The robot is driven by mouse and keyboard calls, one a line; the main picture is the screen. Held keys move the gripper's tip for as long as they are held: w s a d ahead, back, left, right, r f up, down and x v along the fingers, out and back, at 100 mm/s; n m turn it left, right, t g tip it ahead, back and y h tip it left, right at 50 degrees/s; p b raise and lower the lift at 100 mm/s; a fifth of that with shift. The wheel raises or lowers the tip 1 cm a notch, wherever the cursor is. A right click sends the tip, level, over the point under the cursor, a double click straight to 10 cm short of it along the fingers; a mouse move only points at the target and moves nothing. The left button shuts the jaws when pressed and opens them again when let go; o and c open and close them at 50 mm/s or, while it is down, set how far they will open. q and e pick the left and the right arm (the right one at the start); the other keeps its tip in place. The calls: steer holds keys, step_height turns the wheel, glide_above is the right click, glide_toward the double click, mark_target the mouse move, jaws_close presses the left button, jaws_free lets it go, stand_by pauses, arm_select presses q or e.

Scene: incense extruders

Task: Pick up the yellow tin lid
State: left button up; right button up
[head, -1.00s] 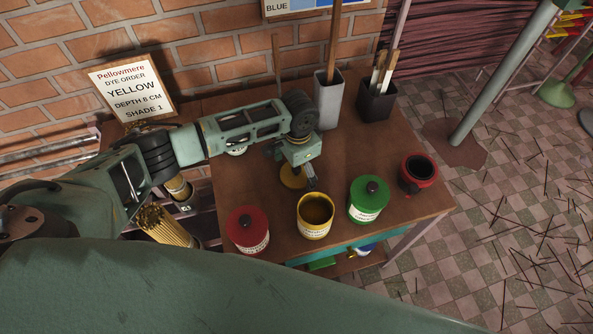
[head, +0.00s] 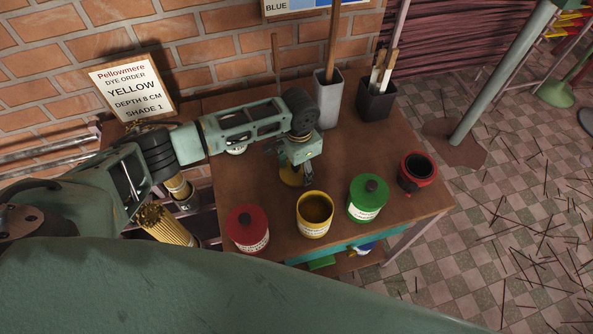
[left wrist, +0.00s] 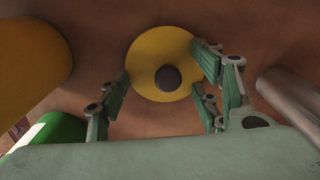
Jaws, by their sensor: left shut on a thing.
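The yellow tin lid (head: 288,177) is a round disc at the middle of the table, behind the open yellow tin (head: 315,214). My left gripper (head: 298,176) is over it and partly hides it. In the left wrist view the lid (left wrist: 148,78) shows face on, with a dark round knob (left wrist: 168,77) at its centre. The fingers stand at opposite sides of its rim, shut on it. Whether the lid still touches the table I cannot tell. My right gripper is not in view.
On the table (head: 250,185) stand a red lidded tin (head: 247,231), a green lidded tin (head: 368,199) and a red open pot (head: 417,172). A grey holder (head: 329,98) and a dark brush holder (head: 377,101) stand at the back.

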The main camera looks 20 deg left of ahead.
arm_select(q)
steer(key=shift+s+a+f, duration=0.25)
steer(key=shift+f, duration=0.1)
steer(key=shift+c, duration=0.7)
steer(key=shift+r, duration=0.2)
steer(key=shift+c, duration=1)
steer(key=r, duration=1)
steer(key=shift+w+b, duration=0.25)
steer(key=shift+b, duration=0.15)
jaws_close()
steer(key=shift+c, duration=2.2)
jaws_free()
steer(key=o, duration=1.9)
steer(key=shift+o, duration=0.2)
